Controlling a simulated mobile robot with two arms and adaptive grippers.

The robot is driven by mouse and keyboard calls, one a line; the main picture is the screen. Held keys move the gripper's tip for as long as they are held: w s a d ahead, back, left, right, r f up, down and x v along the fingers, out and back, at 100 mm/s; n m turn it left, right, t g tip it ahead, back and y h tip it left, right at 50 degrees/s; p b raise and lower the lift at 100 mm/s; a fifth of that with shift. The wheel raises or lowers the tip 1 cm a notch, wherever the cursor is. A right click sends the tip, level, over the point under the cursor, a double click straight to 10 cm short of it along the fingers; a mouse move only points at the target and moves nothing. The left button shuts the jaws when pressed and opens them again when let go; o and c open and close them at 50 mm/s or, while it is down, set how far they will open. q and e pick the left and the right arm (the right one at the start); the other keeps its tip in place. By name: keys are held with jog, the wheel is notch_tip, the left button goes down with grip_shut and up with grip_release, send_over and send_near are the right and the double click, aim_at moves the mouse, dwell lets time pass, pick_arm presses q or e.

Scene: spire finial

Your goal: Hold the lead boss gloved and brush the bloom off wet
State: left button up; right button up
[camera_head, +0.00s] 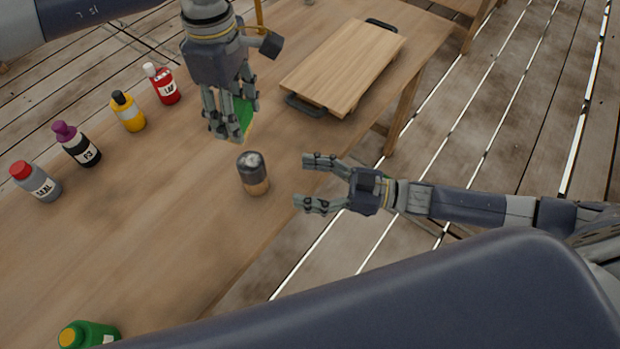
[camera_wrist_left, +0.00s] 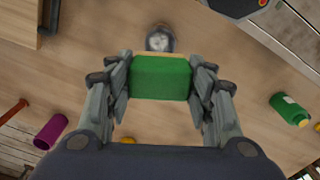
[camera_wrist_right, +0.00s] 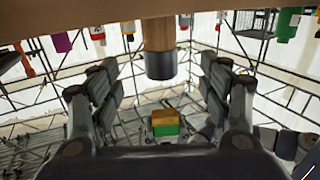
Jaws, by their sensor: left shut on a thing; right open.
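The lead boss (camera_head: 249,165) is a dark grey cap with a whitish patch on top. It stands upright on a short wooden post (camera_head: 257,187) on the table. In the left wrist view the boss (camera_wrist_left: 160,39) is just beyond the held block. My left gripper (camera_head: 231,122) is shut on a green block with a yellowish side (camera_wrist_left: 161,77), above and behind the boss, apart from it. My right gripper (camera_head: 318,185) is open and empty to the right of the boss, fingers pointing at it. In the right wrist view the boss (camera_wrist_right: 160,65) lies ahead, between the fingers' directions.
Grey (camera_head: 37,182), purple-capped (camera_head: 77,145), yellow (camera_head: 128,112) and red (camera_head: 161,84) bottles line the table's left side. A wooden board with dark handles (camera_head: 345,65) lies at the back right. Table (camera_head: 150,210) around the boss is clear.

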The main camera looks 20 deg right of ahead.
jog(key=x, duration=1.2)
jog(key=shift+s, duration=0.1)
jog(key=c, duration=1.2)
jog(key=shift+c, duration=0.2)
pick_arm(q)
send_over(250, 160)
jog(key=shift+f, duration=3.9)
